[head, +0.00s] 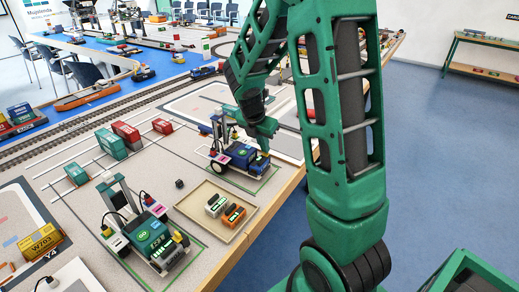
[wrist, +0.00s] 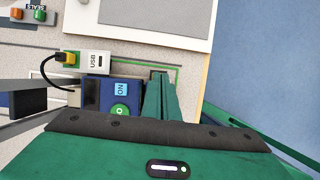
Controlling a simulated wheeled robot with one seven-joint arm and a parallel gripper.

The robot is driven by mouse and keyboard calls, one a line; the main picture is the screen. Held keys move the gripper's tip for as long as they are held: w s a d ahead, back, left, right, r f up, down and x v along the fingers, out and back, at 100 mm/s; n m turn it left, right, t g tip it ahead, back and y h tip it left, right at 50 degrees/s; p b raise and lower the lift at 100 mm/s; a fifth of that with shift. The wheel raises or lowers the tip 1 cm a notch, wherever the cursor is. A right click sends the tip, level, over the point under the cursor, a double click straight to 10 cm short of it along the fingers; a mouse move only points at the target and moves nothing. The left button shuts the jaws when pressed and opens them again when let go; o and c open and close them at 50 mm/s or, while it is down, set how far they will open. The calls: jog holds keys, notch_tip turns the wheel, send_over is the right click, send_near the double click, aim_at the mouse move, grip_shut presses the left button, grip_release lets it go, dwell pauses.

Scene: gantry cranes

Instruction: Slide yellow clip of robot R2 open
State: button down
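A small blue wheeled robot (head: 240,155) stands on a green-outlined bay under my gripper. The wrist view shows its blue top (wrist: 97,92) with an ON label and a round green button. I cannot read its number. A small yellow part (head: 261,155), perhaps the clip, shows at its right end, just below my gripper (head: 267,132). In the wrist view my gripper's fingers (wrist: 160,78) lie close together, beside the robot's right end. They look shut, and I see nothing between them. The clip is hidden there. Whether the fingers touch it I cannot tell.
A second small robot (head: 150,232) with a green GO button stands in the nearer bay. A tray (head: 239,235) with grey and orange blocks lies between the bays. A USB plug unit (wrist: 92,61) adjoins the blue robot. The table edge is close on the right.

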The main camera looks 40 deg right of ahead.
aim_at(257, 163)
jog(key=shift+d, duration=0.1)
dwell(0.4)
jog(key=a, duration=0.2)
jog(key=s+a, duration=0.1)
jog(key=a, duration=0.1)
jog(key=shift+s, duration=0.1)
jog(key=v, duration=0.9)
jog(key=shift+r, duration=0.45)
jog(key=s+m+g+y, duration=0.1)
jog(key=s+m+y, duration=0.3)
jog(key=s+m, duration=2.3)
jog(key=shift+s+d+r+m+g, duration=0.3)
jog(key=shift+d+r+m, duration=0.15)
jog(key=shift+m, duration=0.25)
